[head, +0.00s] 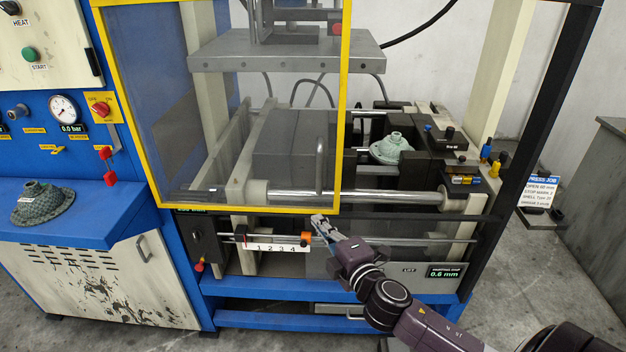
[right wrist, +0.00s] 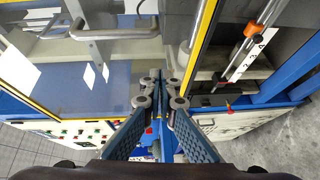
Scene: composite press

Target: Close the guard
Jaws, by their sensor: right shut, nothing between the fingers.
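The guard (head: 342,120) is a clear panel in a yellow frame. In the head view it covers the left and middle of the press front, and the right part of the opening is uncovered. Its upright grey bar handle (head: 320,165) is near the guard's right edge. The handle also shows at the upper left of the right wrist view (right wrist: 110,33). My right gripper (head: 318,219) is just below the guard's lower right corner, shut and empty, apart from the handle. In the wrist view its fingertips (right wrist: 160,86) meet near the yellow frame. My left gripper is out of view.
A numbered scale with an orange marker (head: 306,237) lies close beside my right gripper. A pale green shell part (head: 392,148) sits inside the uncovered right side of the press. The black right post (head: 520,120) bounds the opening. Another dark shell (head: 45,203) rests on the blue ledge at left.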

